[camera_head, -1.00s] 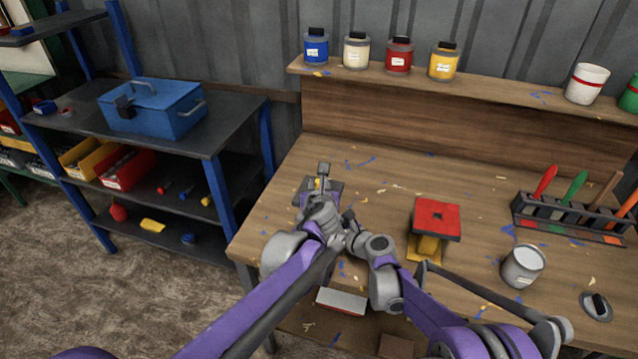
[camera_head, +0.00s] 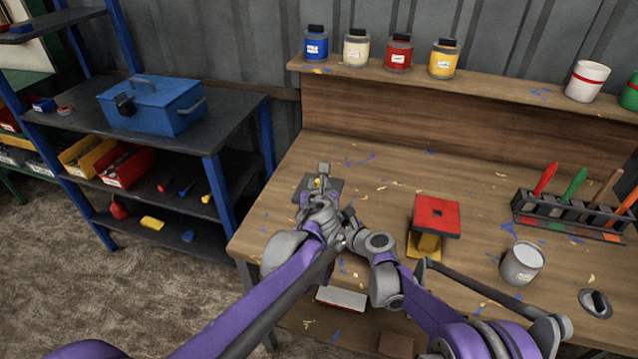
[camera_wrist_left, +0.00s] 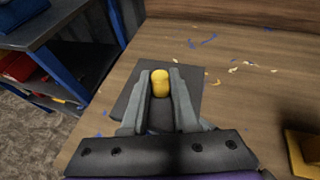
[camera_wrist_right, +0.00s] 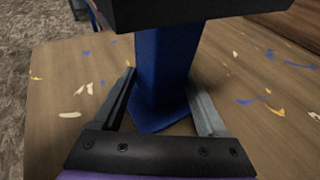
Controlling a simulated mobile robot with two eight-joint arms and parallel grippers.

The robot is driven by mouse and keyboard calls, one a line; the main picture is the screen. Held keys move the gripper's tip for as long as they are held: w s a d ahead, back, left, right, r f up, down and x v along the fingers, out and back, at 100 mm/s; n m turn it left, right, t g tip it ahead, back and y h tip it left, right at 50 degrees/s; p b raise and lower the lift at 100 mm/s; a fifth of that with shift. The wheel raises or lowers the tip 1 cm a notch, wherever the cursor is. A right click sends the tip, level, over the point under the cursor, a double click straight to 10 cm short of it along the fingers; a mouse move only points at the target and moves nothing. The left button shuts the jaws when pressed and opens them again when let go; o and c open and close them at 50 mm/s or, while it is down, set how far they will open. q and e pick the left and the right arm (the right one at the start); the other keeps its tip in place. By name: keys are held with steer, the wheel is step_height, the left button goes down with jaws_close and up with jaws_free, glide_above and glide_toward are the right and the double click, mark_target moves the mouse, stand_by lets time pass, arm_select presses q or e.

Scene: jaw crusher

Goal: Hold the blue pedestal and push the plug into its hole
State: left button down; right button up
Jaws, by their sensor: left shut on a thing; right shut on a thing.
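The blue pedestal (camera_wrist_right: 160,60) stands upright on the bench, its blue column between the fingers of my right gripper (camera_wrist_right: 160,88), which is shut on it. Its dark top plate (camera_wrist_right: 215,10) also shows in the left wrist view (camera_wrist_left: 128,98). The yellow plug (camera_wrist_left: 160,80) is between the fingers of my left gripper (camera_wrist_left: 160,72), which is shut on it over the plate. In the head view the left gripper (camera_head: 323,178) is above the plate (camera_head: 336,187). The hole is hidden, and I cannot tell whether the plug is inside it.
Farther right are a grey can (camera_head: 521,265) and a tool rack (camera_head: 570,220). Jars line the back shelf (camera_head: 500,77). The bench between pedestals and back board is mostly clear.

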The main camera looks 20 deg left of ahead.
arm_select(q)
steer(key=shift+f, duration=0.3)
stand_by(0.5)
steer(key=c, duration=0.6)
jaws_free()
steer(key=v, duration=1.2)
arm_select(e)
steer(key=o, duration=0.9)
